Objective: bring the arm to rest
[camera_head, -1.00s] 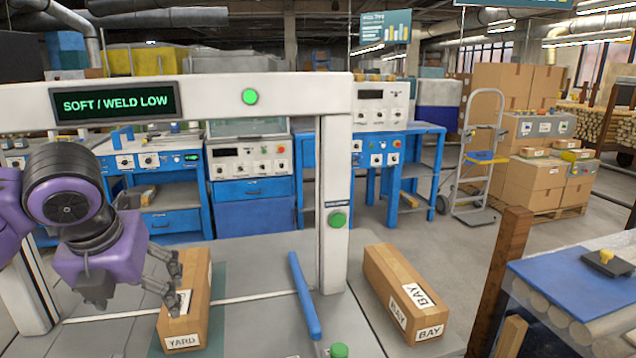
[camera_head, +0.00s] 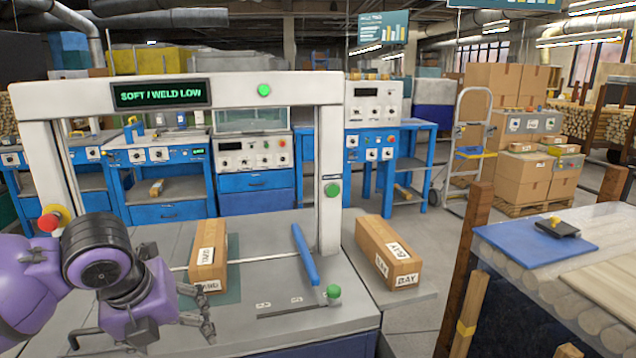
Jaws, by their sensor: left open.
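My left gripper (camera_head: 203,318) is at the lower left of the head view, in front of the white gantry machine. Its fingers are apart and nothing shows between them. A long cardboard carton (camera_head: 208,256) with "YARD" labels lies on the machine's bed beneath the gantry, a little behind the gripper and apart from it. A second carton (camera_head: 389,251) with "BAY" labels lies to the right, outside the gantry post. My right gripper does not show.
The gantry (camera_head: 332,160) carries a display reading "SOFT / WELD LOW" and green lamps. A blue bar (camera_head: 305,255) lies on the bed (camera_head: 275,235). A red button (camera_head: 48,222) is near my left arm. Wooden posts and a blue mat (camera_head: 540,247) are at the right.

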